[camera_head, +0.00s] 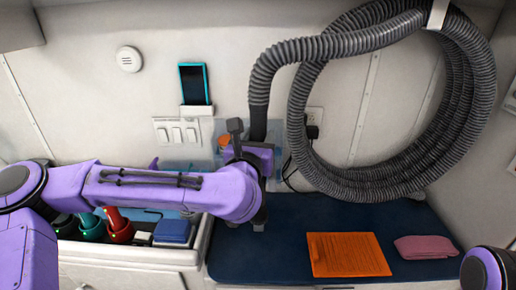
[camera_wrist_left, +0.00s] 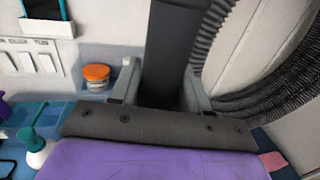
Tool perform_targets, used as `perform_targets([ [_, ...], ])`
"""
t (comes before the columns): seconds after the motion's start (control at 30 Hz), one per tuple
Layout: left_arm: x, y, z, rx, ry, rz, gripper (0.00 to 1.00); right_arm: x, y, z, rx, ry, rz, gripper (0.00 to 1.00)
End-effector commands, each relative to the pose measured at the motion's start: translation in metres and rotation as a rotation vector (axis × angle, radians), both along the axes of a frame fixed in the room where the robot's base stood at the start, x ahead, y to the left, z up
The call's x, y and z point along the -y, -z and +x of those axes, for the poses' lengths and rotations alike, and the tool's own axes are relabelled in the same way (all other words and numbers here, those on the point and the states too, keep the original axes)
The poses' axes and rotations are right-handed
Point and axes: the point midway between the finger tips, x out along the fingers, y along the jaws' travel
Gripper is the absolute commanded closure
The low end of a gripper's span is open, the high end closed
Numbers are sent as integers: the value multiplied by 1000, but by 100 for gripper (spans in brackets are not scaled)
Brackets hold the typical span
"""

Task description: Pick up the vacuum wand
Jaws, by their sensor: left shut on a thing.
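The vacuum wand (camera_head: 258,121) is a dark, roughly upright tube at the end of a grey ribbed hose (camera_head: 312,50). My left gripper (camera_head: 251,138) is shut on the wand, and the purple wrist hides its lower part. In the left wrist view the wand (camera_wrist_left: 176,48) stands between the two grey fingers of my left gripper (camera_wrist_left: 162,88). Only a purple part of my right arm shows at the bottom right of the head view; its gripper is out of view.
The hose hangs in big loops from a white wall hook (camera_head: 437,14). A dark blue mat (camera_head: 285,250) bears an orange towel (camera_head: 346,255) and a pink folded cloth (camera_head: 426,247). An orange-lidded jar (camera_wrist_left: 96,76) stands behind the gripper. A bin with bottles (camera_head: 121,232) is at left.

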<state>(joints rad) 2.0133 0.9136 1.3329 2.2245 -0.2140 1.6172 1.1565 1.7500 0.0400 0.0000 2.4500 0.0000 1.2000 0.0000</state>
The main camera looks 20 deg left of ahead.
Motion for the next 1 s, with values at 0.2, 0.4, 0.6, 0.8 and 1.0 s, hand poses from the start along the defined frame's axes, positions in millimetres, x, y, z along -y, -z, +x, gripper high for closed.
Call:
perform_targets([
  [0.2,9,-28,-22,9,3,0,91,0,9,0,0,0,0,100],
  [0.4,19,-53,-49,10,4,0,91,0,20,0,0,0,0,100],
  [0.6,33,-70,-87,9,3,1,91,0,31,0,0,0,0,100],
  [0.8,42,-84,-115,7,2,0,91,0,38,0,0,0,0,100],
  [1.0,45,-89,-123,4,1,0,91,0,38,0,0,0,0,100],
])
